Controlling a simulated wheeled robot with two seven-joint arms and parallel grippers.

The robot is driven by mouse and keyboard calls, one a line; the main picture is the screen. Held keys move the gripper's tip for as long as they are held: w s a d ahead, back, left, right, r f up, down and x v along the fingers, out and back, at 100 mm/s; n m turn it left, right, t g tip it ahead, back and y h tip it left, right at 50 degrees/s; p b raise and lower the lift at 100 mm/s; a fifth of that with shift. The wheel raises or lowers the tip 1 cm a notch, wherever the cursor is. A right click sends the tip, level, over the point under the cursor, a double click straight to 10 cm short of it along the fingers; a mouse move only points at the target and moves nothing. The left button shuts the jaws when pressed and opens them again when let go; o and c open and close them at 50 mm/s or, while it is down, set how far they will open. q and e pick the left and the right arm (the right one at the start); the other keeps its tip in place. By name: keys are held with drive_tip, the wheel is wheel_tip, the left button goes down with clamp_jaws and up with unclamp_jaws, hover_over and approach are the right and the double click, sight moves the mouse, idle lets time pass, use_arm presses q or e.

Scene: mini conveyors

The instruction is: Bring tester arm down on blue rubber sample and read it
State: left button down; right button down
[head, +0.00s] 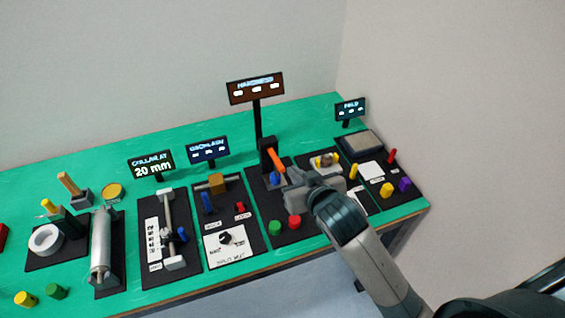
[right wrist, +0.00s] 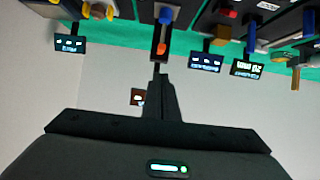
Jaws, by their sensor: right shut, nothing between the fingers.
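The hardness tester (head: 267,152) stands on a dark mat, with its sign (head: 255,89) on a post above it. Its orange arm (head: 276,160) slants down toward the front right; the same arm shows in the right wrist view (right wrist: 161,47). The blue rubber sample (head: 276,178) sits low below the arm, partly hidden; I cannot tell whether they touch. The sign shows pale marks but no reading I can make out. My right gripper (head: 287,178) is shut and empty close to the orange arm; its fingers show in the right wrist view (right wrist: 158,76). My left gripper is out of view.
A green sample (head: 275,228) and a red sample (head: 294,222) stand at the mat's front. Other stations with levers and signs crowd both sides, including a collar station showing 20 mm (head: 152,165). My right forearm covers part of the table's right front.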

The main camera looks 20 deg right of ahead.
drive_tip(key=shift+w+r, duration=0.25)
drive_tip(key=shift+r, duration=0.3)
drive_tip(key=shift+w+r, duration=0.2)
drive_tip(key=shift+r, duration=0.3)
drive_tip(key=shift+w, duration=0.1)
drive_tip(key=p, duration=0.3)
hover_over(282, 165)
drive_tip(key=s, duration=0.2)
drive_tip(key=f, duration=0.4)
drive_tip(key=shift+a, duration=0.3)
wheel_tip(282, 165, down, 2)
drive_tip(key=shift+f+p, duration=0.15)
drive_tip(key=shift+p, duration=0.6)
drive_tip(key=shift+s+f+p, duration=0.2)
drive_tip(key=shift+f+p, duration=0.1)
drive_tip(key=shift+f, duration=0.8)
